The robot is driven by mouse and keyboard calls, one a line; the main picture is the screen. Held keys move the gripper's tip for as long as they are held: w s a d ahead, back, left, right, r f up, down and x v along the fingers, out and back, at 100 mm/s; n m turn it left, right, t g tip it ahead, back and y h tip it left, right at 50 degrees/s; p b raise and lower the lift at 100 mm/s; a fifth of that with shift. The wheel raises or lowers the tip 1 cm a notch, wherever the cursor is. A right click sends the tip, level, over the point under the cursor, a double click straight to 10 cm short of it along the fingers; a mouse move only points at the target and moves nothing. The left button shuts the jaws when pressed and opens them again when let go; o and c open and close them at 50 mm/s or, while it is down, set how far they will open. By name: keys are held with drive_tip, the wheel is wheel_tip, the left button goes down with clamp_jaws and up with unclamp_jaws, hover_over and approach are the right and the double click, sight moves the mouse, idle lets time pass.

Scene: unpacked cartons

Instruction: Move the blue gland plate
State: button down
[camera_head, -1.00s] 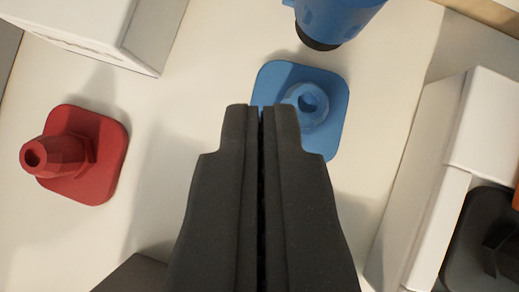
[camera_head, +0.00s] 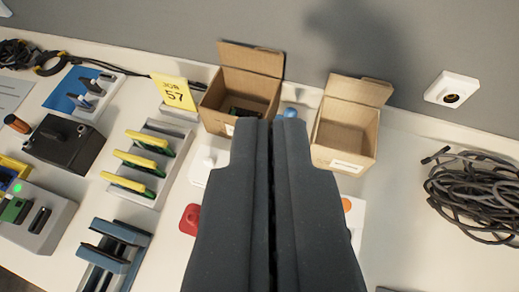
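My gripper (camera_head: 271,121) is in the lower middle of the head view, with its two dark fingers together. No object shows between the fingertips. I cannot make out the blue gland plate; the fingers cover part of the bench where it could be. A small rounded blue thing (camera_head: 290,112) shows just beyond the fingertips, between two open cartons, and I cannot tell what it is. A red plate (camera_head: 189,219) is partly hidden left of the fingers. A white piece (camera_head: 207,160) lies above it.
The left carton (camera_head: 215,106) and right carton (camera_head: 343,129) stand open against the grey wall. Left are a yellow sign (camera_head: 175,92), a rack with yellow-green parts (camera_head: 159,152) and a black box (camera_head: 65,145). A cable coil (camera_head: 475,195) lies right. The bench's right front is clear.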

drive_tip(key=s+a+r+t, duration=0.1)
drive_tip(key=s+r+t, duration=0.1)
drive_tip(key=s+r, duration=0.9)
wheel_tip(320, 180, up, 4)
drive_tip(key=shift+s+a+f+t, duration=0.1)
drive_tip(key=shift+s+a+t, duration=0.1)
drive_tip(key=shift+a+t, duration=0.15)
